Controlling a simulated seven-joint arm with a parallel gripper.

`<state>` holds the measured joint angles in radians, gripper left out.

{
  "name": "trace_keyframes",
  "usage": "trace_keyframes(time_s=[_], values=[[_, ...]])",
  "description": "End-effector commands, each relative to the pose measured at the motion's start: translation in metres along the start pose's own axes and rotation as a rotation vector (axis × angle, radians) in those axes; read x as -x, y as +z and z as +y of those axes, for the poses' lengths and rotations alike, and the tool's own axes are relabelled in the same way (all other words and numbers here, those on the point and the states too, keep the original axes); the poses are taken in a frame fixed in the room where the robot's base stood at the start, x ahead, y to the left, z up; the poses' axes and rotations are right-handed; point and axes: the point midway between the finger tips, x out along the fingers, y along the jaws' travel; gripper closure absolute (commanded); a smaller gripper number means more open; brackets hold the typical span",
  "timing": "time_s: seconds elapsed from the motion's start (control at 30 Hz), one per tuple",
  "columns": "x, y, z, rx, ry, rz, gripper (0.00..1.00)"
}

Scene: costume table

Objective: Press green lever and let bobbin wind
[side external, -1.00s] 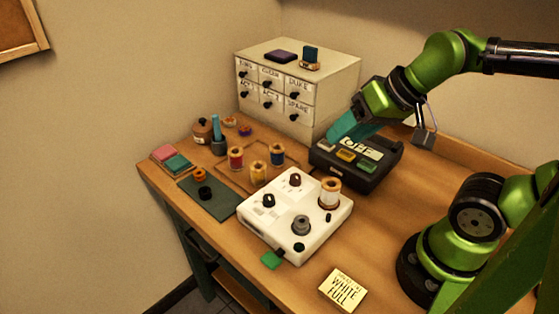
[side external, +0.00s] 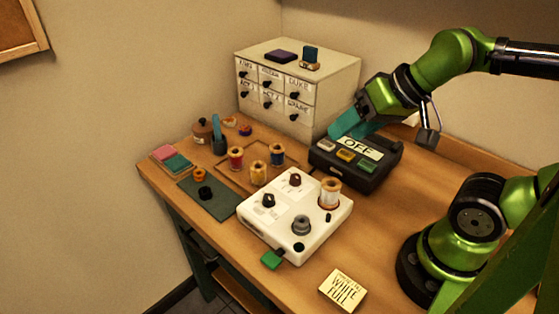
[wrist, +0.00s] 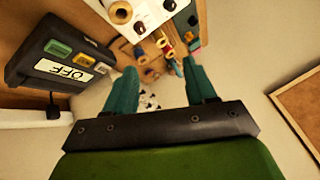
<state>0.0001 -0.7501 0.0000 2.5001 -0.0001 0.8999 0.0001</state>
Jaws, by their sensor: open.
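The green lever (side external: 271,259) sticks out from the front left edge of the white winding machine (side external: 262,222), above the table's front edge. The machine's top carries dark knobs, a grey round post (side external: 302,225) and a spool with pale thread (side external: 329,193). My gripper (side external: 345,130) is open and empty, above the black switch box (side external: 325,173) marked OFF, well behind and above the machine. In the wrist view its two teal fingers (wrist: 163,85) are spread apart, with the white machine (wrist: 150,14) at the top edge. The lever is not visible there.
Red, yellow and blue thread spools (side external: 259,174) stand on a wooden tray behind the machine. A labelled drawer cabinet (side external: 328,92) stands at the back. A dark green mat (side external: 203,201) lies at left. A card reading WHITE FULL (side external: 343,290) lies at the front.

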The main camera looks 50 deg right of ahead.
Motion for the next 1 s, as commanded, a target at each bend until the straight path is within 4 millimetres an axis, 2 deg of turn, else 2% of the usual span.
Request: trace_keyframes(time_s=[0.03,0.3,0.4,1.0], values=[[0.0000,0.0000,0.0000,0.000,0.000,0.000,0.46],[0.0000,0.0000,0.0000,0.000,0.000,0.000,0.87],[0.0000,0.0000,0.0000,0.000,0.000,0.000,1.00],[0.0000,0.0000,0.0000,0.000,0.000,0.000,1.00]])
